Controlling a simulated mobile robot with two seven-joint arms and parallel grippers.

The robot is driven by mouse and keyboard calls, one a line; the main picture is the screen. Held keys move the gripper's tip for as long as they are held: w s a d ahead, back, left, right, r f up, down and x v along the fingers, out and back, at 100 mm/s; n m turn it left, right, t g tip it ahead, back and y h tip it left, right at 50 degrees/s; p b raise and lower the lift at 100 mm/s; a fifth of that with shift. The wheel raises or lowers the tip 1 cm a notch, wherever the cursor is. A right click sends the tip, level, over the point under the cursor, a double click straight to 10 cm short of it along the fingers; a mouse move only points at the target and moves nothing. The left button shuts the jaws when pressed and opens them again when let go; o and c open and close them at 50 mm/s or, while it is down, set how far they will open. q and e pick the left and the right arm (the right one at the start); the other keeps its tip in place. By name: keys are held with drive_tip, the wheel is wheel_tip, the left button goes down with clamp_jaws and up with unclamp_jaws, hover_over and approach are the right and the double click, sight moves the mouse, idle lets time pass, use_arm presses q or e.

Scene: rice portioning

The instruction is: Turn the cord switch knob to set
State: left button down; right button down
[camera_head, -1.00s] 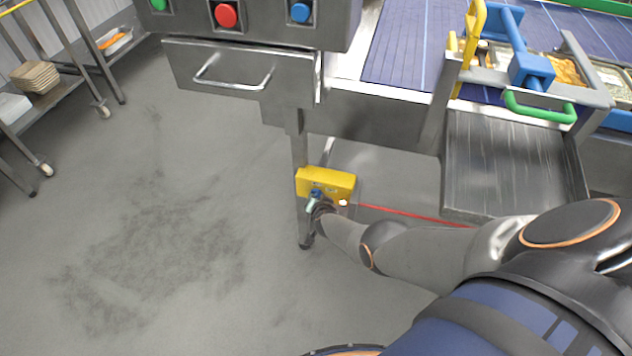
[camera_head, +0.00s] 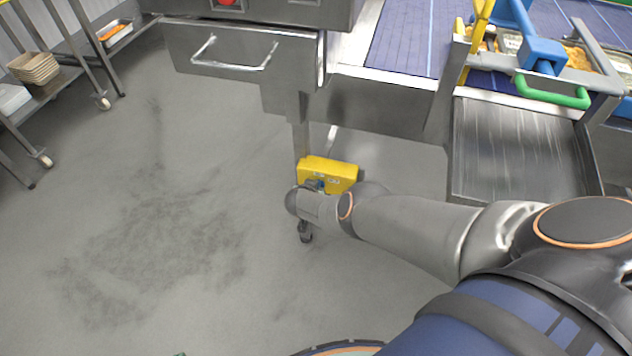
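The yellow cord switch box (camera_head: 330,170) is mounted low beside the machine's leg, near the middle of the camera_head view. A small bit of blue, seemingly the knob (camera_head: 321,186), shows at its lower front. My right arm reaches in from the right, and its wrist covers the lower part of the box. My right gripper (camera_head: 314,184) is at the front of the box by the knob, mostly hidden behind my wrist. I cannot tell whether its fingers are open or shut, or which way the knob points. My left gripper is not in view.
A steel drawer with a handle (camera_head: 236,66) hangs above and left of the box. A slanted steel chute (camera_head: 515,150) and a green handle (camera_head: 552,92) are at right. Shelves with brown trays (camera_head: 33,68) stand at far left. The grey floor (camera_head: 160,220) at left is clear.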

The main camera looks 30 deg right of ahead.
drive_tip(key=shift+w+d+r, duration=0.1)
drive_tip(key=shift+d+r, duration=0.05)
drive_tip(key=shift+d, duration=0.05)
idle(0.3)
drive_tip(key=c, duration=1.2)
unclamp_jaws()
drive_tip(key=shift+c, duration=0.2)
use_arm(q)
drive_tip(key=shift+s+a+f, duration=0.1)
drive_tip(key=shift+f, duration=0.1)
use_arm(e)
drive_tip(key=o, duration=0.4)
drive_tip(key=shift+a, duration=0.15)
drive_tip(key=shift+o, duration=0.2)
use_arm(q)
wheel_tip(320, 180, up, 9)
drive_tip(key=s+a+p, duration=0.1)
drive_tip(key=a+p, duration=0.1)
drive_tip(key=p, duration=1.1)
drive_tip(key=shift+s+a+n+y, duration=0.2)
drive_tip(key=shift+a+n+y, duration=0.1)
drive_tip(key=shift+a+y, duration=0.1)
use_arm(e)
drive_tip(key=v, duration=1.2)
drive_tip(key=shift+a, duration=0.2)
